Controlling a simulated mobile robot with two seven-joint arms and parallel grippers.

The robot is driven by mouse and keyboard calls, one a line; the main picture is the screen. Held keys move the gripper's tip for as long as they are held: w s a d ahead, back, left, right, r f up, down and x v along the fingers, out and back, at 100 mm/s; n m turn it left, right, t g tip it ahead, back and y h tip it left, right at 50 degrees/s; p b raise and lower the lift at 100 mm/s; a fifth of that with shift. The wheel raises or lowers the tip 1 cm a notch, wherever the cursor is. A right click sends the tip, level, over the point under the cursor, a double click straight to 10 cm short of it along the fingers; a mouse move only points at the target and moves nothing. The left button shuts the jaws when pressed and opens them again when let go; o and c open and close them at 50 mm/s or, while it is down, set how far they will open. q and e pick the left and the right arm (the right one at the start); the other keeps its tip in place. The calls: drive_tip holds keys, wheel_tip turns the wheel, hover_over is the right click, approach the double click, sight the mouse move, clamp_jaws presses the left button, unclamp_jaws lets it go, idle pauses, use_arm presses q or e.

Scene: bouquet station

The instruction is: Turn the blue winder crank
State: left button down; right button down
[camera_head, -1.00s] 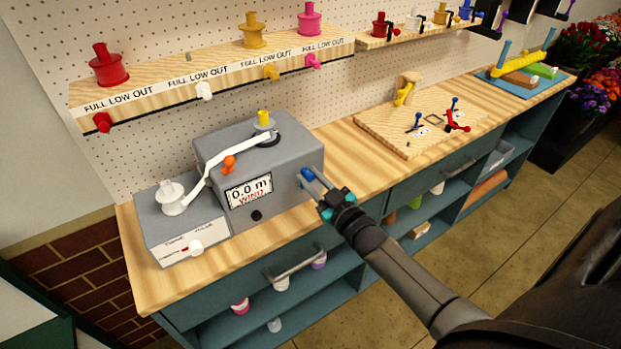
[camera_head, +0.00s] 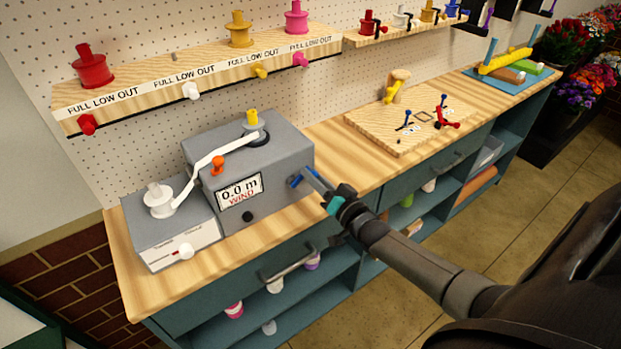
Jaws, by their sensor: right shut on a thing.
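The grey winder box (camera_head: 285,140) stands on the wooden bench. Its display (camera_head: 240,190) reads 0.0 m and WIND. The blue winder crank (camera_head: 296,181) is on the box's right side, mostly hidden by my gripper. My right gripper (camera_head: 308,182) reaches in from the lower right and is shut on the crank. A white ribbon (camera_head: 207,167) runs from a white spool (camera_head: 159,197) past an orange knob (camera_head: 217,163) to a yellow spool (camera_head: 252,120) on top of the box. My left gripper is not in view.
A shelf (camera_head: 135,95) with red, yellow and pink spools is above the winder. A wooden board (camera_head: 390,135) with small blue and red levers lies to the right. Bare bench shows right of the winder.

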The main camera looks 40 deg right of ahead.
drive_tip(key=f+m, duration=0.1)
drive_tip(key=m+b, duration=0.1)
drive_tip(key=m, duration=0.1)
drive_tip(key=shift+s+d+f, duration=0.1)
drive_tip(key=shift+d+f, duration=0.25)
drive_tip(key=shift+d, duration=0.05)
wheel_tip(320, 180, down, 3)
drive_tip(key=m+b, duration=0.4)
drive_tip(key=m, duration=0.2)
drive_tip(key=shift+m, duration=0.4)
drive_tip(key=shift+a+f+m+b, duration=0.1)
drive_tip(key=shift+f+m+b, duration=0.1)
drive_tip(key=shift+m+b, duration=0.4)
drive_tip(key=shift+a+f+m+b, duration=0.1)
drive_tip(key=shift+f+m+b, duration=0.2)
drive_tip(key=shift+m, duration=0.4)
drive_tip(key=shift+r, duration=0.1)
drive_tip(key=c, duration=1)
unclamp_jaws()
drive_tip(key=o, duration=0.3)
drive_tip(key=shift+r, duration=0.2)
